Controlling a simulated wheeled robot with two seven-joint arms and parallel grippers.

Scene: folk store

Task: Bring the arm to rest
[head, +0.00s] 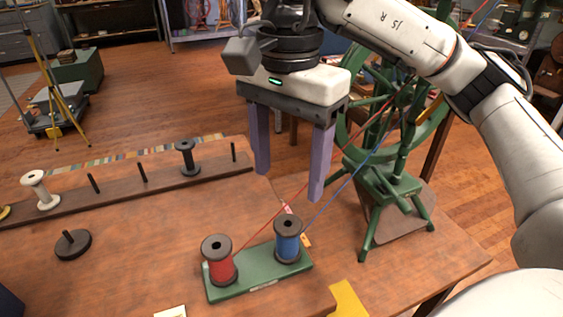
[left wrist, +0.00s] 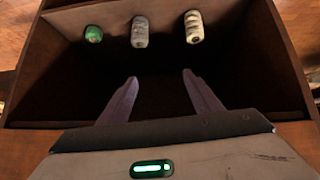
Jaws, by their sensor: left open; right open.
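My right gripper (head: 289,186) hangs above the wooden table in the head view, fingers pointing down. Its two purple fingers are apart with nothing between them. It is above and behind the red spool (head: 219,260) and the blue spool (head: 288,239), which stand upright on a green base (head: 262,273). My left gripper (left wrist: 160,77) shows only in the left wrist view. Its fingers are apart and empty, in front of a dark wooden box or shelf (left wrist: 45,62).
A green wheel device (head: 385,187) stands right of my right gripper, with red and blue threads running to the spools. A peg rack (head: 120,187) holds a white spool (head: 39,190) and a dark spool (head: 187,157). Green, grey and cream rolls (left wrist: 194,27) line the box.

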